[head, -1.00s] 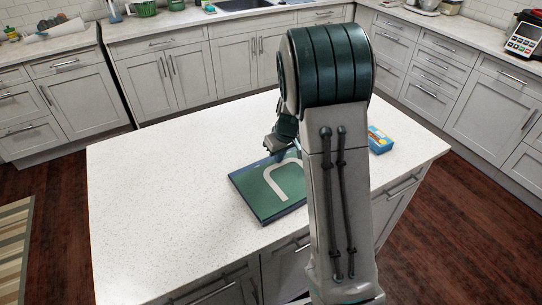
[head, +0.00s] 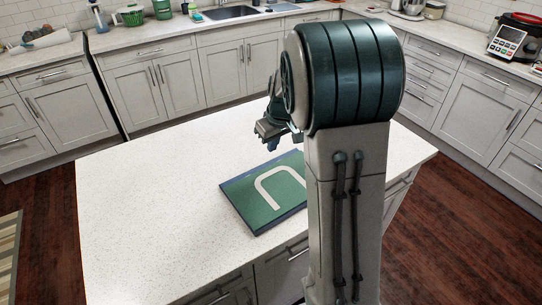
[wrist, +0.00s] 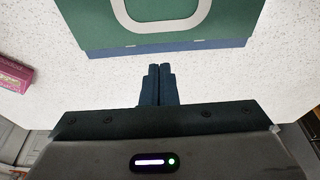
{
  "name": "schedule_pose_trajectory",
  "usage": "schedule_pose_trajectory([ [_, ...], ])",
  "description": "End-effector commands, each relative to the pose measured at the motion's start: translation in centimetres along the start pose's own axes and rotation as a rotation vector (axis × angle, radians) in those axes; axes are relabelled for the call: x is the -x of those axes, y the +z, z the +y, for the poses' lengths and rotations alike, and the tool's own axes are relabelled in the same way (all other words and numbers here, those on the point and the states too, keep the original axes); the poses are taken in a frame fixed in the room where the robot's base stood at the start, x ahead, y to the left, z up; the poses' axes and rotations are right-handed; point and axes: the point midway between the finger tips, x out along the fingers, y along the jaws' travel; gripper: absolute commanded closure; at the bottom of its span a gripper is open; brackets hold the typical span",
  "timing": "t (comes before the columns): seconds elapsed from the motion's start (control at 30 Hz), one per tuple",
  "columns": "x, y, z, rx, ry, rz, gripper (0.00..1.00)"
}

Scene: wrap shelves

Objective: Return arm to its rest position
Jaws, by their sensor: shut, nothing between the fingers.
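My gripper (wrist: 159,70) is shut and empty, its two fingers together in the wrist view. In the head view my gripper (head: 270,142) hangs above the island, near the back edge of a flat green item with a pale curved band (head: 262,203). This green item lies flat on the island; in the wrist view it (wrist: 100,35) is just ahead of the fingertips, with a dark blue edge. My forearm hides part of its right side in the head view.
The white speckled island top (head: 140,215) is clear on its left. A pink-looking box (wrist: 14,77) lies at the left in the wrist view; my arm hides that part of the island in the head view. Counters with a sink (head: 232,12) line the back.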

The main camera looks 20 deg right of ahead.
Motion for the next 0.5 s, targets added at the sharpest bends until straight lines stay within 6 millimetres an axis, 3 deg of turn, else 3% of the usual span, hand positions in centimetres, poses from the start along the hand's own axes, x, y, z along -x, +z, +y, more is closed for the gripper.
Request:
schedule_pose_trajectory([
  [0.2, 3.4, -0.1, 0.1, 0.0, 0.002, 0.004, 1.0],
  [0.5, 4.9, 0.2, -0.2, -0.006, 0.001, 0.005, 1.0],
])
